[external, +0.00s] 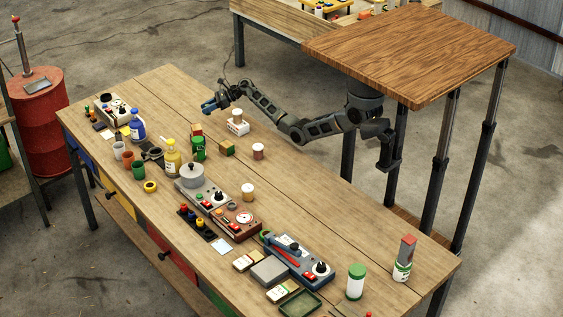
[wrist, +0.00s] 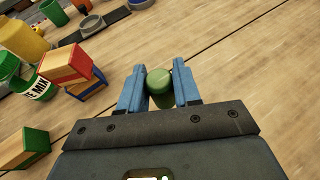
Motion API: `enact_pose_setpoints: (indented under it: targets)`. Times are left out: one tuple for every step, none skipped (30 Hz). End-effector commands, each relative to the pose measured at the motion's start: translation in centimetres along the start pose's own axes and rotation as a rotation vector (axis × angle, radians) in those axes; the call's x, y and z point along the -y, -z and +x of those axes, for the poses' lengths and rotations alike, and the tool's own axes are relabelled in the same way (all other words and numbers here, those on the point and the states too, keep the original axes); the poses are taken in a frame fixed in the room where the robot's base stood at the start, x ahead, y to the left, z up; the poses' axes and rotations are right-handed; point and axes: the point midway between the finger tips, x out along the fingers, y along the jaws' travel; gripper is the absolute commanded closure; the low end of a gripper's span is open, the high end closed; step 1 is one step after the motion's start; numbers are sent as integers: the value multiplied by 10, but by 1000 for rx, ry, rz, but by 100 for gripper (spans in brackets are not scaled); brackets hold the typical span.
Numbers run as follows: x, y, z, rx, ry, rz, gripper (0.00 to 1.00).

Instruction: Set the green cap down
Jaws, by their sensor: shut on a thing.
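The green cap (wrist: 161,97) sits between the two blue fingertips of my gripper (wrist: 160,92) in the wrist view. The fingers are shut on it, one on each side, and its rounded end shows between them. In the external view my gripper (external: 208,106) is stretched out over the far half of the wooden workbench (external: 160,95). The cap is too small or hidden there to make out. I cannot tell how high the cap is above the bench top.
A white holder with a cup (external: 237,127) stands near my forearm. A green can (external: 198,149) and coloured blocks (external: 226,149) stand closer to the middle; the blocks lie left in the wrist view (wrist: 66,66). Bare bench wood lies ahead and right of the fingers.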

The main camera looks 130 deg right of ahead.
Motion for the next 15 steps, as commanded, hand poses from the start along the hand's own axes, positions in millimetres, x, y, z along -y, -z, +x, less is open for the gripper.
enact_pose_setpoints:
  targets:
    - [-3,1,6,1,-1,1,96]
    - [-4,2,8,1,-1,1,96]
    - [-5,3,10,1,-1,2,96]
    - [-6,3,11,0,0,2,96]
    - [-6,4,12,0,0,2,96]
    - [-7,5,13,0,0,2,96]
    - [-7,7,14,0,0,3,96]
    - [-7,10,15,0,0,4,96]
    - [-7,14,17,0,-1,4,96]
    - [-7,17,19,0,-1,3,96]
    - [-7,22,20,-1,-1,4,96]
    - [-7,27,23,0,-1,5,96]
    - [-7,31,24,0,-1,4,96]
    - [-7,34,26,0,-1,4,96]
    - [-6,38,27,0,0,4,96]
